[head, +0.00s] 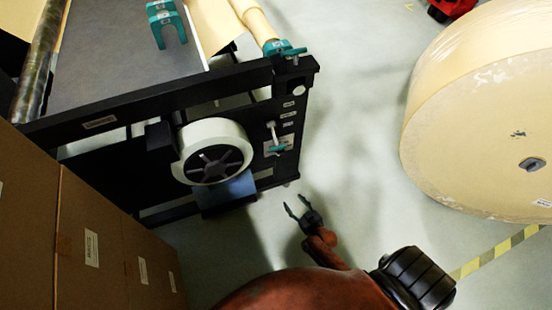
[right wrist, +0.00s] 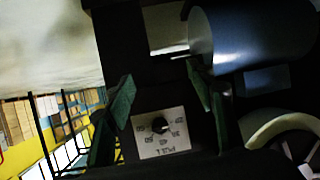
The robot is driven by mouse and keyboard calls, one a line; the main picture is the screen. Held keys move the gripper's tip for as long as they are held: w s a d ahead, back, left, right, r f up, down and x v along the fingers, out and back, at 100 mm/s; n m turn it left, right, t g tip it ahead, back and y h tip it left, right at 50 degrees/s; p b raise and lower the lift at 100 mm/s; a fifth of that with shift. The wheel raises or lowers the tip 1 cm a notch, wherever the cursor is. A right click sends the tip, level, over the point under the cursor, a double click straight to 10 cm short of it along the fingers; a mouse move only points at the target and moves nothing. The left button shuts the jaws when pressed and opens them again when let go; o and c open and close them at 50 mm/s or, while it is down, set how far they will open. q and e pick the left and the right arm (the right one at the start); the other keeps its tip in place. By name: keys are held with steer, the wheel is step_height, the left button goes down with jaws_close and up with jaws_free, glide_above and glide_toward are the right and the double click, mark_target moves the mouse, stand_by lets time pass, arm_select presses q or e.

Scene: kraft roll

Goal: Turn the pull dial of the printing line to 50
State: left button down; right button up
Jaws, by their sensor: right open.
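The pull dial (right wrist: 160,125) is a small black knob on a white plate (right wrist: 148,149) with printed numbers, in the right wrist view. The lettering appears upside down, and I cannot read the setting surely. My right gripper (right wrist: 160,76) is open, its two green-edged fingers to either side of the dial in this view, with nothing between them. In the head view my right gripper (head: 295,203) is apart from the printing line's black frame (head: 290,100), below and right of its end panel. I cannot make out the dial surely there. My left gripper is not in view.
A white roll (head: 215,133) with a dark hub sits on the frame, left of a teal-handled lever (head: 277,148). Cardboard boxes (head: 85,225) stand at lower left. A large kraft roll (head: 480,120) stands at right. The floor (head: 345,130) between is clear.

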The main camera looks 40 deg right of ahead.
mark_target(281, 154)
steer(key=w+d+r+t+h+b, duration=0.1)
steer(key=w+r+b, duration=0.1)
steer(key=w+r, duration=0.2)
steer(key=w+d+r+m+t+h+b, duration=0.1)
steer(key=w+d+r+b, duration=0.1)
steer(key=w+r, duration=0.2)
steer(key=w+d+r+m+t+h+b, duration=0.1)
steer(key=w+r, duration=0.3)
steer(key=w, duration=0.5)
steer(key=shift+w+d+t+b, duration=0.1)
steer(key=shift+d+t+b, duration=0.5)
steer(key=shift+d, duration=0.15)
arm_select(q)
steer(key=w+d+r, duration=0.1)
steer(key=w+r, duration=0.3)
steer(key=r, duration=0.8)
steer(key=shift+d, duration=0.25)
arm_select(e)
steer(key=shift+w+d, duration=0.15)
steer(key=shift+w, duration=0.4)
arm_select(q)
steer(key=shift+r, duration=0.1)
arm_select(e)
steer(key=shift+c, duration=0.3)
steer(key=c, duration=1.1)
